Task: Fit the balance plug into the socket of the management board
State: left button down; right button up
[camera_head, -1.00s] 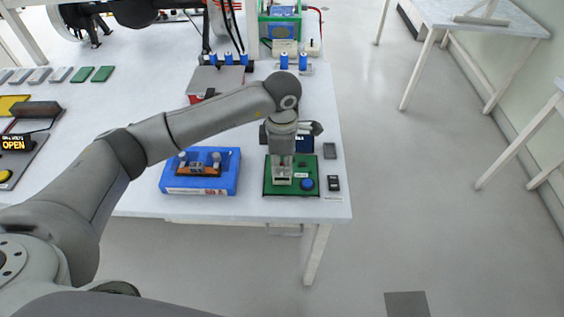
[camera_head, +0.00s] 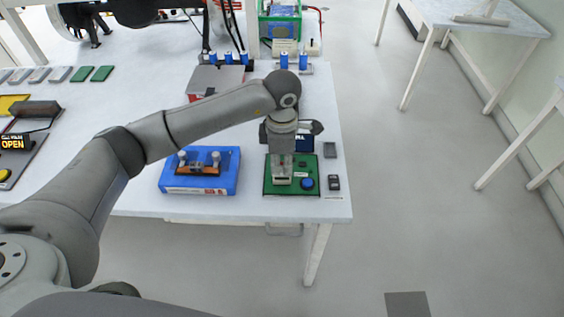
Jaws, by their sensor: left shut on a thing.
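The green management board (camera_head: 292,190) lies flat near the front right corner of the white table, with a round blue part (camera_head: 307,184) on its right side. My left gripper (camera_head: 282,178) points down over the middle of this board. It is shut on a small pale piece, most likely the balance plug, which is largely hidden by the fingers. I cannot tell whether the piece sits in the socket, as the gripper covers that spot. My right gripper is not in view.
A blue tray (camera_head: 231,184) with an orange-and-grey part stands left of the board. A dark blue display (camera_head: 305,141) stands behind. Several blue cylinders line the back.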

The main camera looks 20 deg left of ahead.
aim_at(282, 163)
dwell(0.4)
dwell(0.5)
pick_arm(q)
jog(key=shift+b, duration=0.55)
jog(key=shift+f+b, duration=1.2)
jog(key=shift+f, duration=0.15)
jog(key=c, duration=1.4)
grip_release()
jog(key=shift+o, duration=0.2)
jog(key=shift+r, duration=0.15)
notch_tip(282, 163, up, 12)
jog(key=shift+f, duration=0.1)
jog(key=shift+s+f, duration=0.1)
jog(key=shift+f, duration=0.05)
